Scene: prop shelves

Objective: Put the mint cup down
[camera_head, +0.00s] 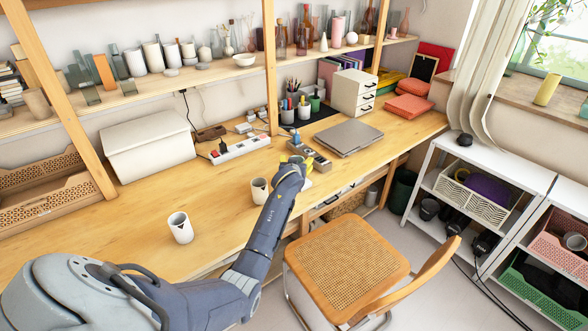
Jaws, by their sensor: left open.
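My left arm reaches across the desk (130,190), and my left gripper (299,163) is at its far end, near the desk's front edge. The gripper is small in view and partly hidden by my own wrist; its jaws are open. A small pale patch shows beside the gripper, and I cannot tell whether it is the mint cup. Two whitish cups with dark marks stand upright on the desk: one nearer (180,228), one close to my forearm (260,191). Neither looks clearly mint. My right gripper is out of view.
A power strip (240,149), a grey laptop (349,137) and pen holders (288,112) lie behind the gripper. A white box (148,148) stands at the back left. A cane chair (345,262) is in front of the desk. The left desk middle is mostly clear.

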